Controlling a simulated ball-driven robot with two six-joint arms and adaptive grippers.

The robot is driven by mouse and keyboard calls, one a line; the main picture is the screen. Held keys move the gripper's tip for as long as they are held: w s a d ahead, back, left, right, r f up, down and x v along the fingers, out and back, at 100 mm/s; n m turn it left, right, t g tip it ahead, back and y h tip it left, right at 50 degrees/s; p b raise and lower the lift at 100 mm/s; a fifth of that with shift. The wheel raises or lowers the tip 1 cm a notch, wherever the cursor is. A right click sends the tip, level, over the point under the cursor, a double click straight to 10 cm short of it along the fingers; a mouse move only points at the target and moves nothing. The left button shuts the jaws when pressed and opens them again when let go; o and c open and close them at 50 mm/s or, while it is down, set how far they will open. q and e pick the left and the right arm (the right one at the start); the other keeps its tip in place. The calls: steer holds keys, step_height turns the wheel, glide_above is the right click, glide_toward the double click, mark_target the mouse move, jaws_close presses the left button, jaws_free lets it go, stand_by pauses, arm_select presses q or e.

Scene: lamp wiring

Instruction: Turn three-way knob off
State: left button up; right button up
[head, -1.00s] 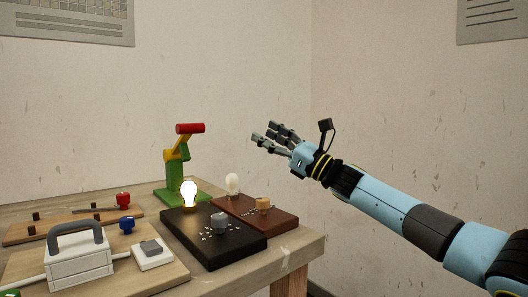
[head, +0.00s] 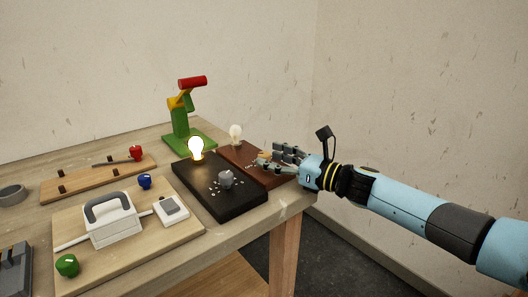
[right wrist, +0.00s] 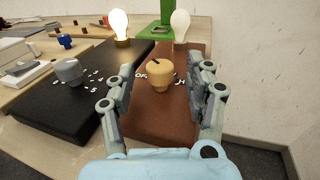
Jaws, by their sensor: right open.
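A tan knob (right wrist: 159,72) stands on the brown board (right wrist: 165,115) in the right wrist view, with white letters beside it that are partly hidden. In the head view the tan knob (head: 264,154) is mostly covered by my fingers. My right gripper (right wrist: 166,78) is open, its fingers on either side of the knob with gaps showing. It also shows over the brown board's right end in the head view (head: 272,158). A pale bulb (head: 236,132) stands on the brown board; whether it glows faintly is hard to tell. My left gripper is not in view.
The black board (head: 234,208) beside it carries a grey knob (head: 225,178) and a brightly lit bulb (head: 196,148). A red, yellow and green stand (head: 180,122) is behind. A white switch box (head: 110,226) sits at left. The table edge is near my wrist.

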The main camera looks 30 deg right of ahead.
mark_target(263, 153)
steer(key=shift+x, duration=1.5)
steer(key=c, duration=1)
jaws_close()
